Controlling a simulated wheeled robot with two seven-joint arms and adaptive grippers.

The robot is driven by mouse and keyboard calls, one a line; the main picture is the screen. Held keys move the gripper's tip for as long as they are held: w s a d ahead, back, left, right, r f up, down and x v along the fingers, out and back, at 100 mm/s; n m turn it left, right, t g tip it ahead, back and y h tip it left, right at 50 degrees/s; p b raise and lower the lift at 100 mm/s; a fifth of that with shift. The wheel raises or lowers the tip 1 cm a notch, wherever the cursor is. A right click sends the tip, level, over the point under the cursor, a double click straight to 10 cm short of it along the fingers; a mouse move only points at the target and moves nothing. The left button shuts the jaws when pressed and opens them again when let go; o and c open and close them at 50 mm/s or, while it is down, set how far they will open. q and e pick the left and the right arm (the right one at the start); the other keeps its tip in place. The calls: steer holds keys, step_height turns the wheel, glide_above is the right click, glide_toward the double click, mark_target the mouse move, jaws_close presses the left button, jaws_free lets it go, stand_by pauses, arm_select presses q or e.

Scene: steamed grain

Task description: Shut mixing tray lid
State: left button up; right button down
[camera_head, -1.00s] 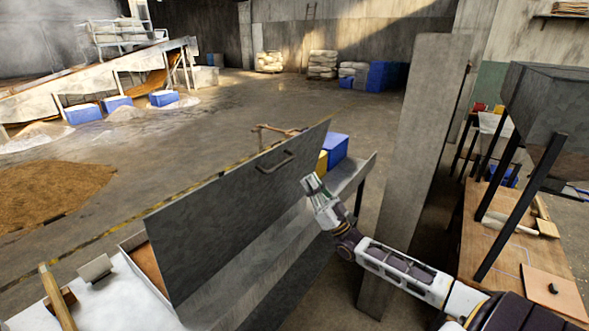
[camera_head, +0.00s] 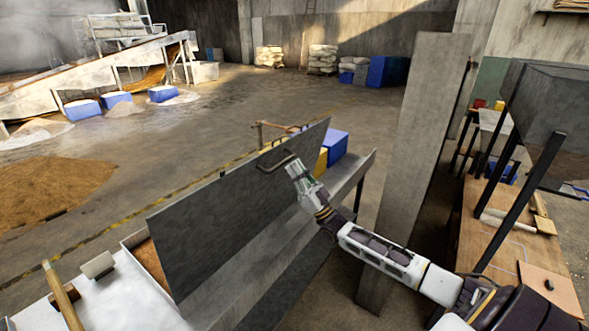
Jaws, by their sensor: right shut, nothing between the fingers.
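The mixing tray lid (camera_head: 225,220) is a large dark grey panel standing steeply open. A dark bar handle (camera_head: 276,163) sits near its upper right edge. Part of the mixing tray (camera_head: 135,240) shows left of the lid, with brown grain inside; the rest is hidden behind the lid. My right gripper (camera_head: 293,168) is shut and empty, its tip close to the right of the handle. Whether it touches the lid or handle I cannot tell. My left gripper is not in view.
A grey post (camera_head: 420,150) stands right of my right gripper. A wooden table (camera_head: 515,250) with a black-legged grey hopper (camera_head: 555,110) is at the right. A white surface with a wooden-handled tool (camera_head: 63,298) is at the lower left. Blue bins (camera_head: 336,145) stand behind the lid.

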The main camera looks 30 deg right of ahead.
steer(key=shift+w+a, duration=0.1)
steer(key=shift+w, duration=0.15)
steer(key=shift+w, duration=0.15)
stand_by(0.4)
